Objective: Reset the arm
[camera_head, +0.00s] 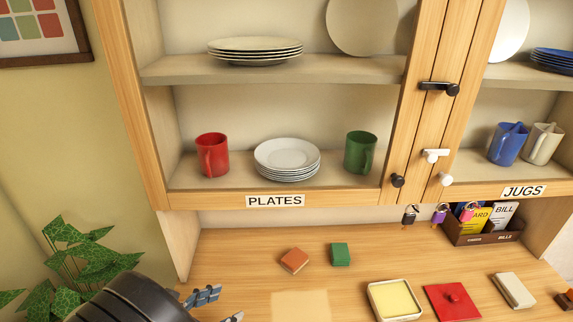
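My gripper (230,303) shows at the bottom edge of the head view, left of the middle, with part of my dark arm beside it. Its two fingertips stand apart with nothing seen between them, so it looks open and empty. It is over the left front part of the wooden counter (225,262), left of a pale square patch on the wood. The rest of the gripper is cut off by the frame edge or hidden by my arm.
An orange block (295,261) and a green block (340,254) lie nearby. A yellow-filled tray (373,296), a red lidded piece (452,302) and a pale block (514,290) lie right. The cupboard shelf (222,182) overhangs behind. A leafy plant (85,258) stands left.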

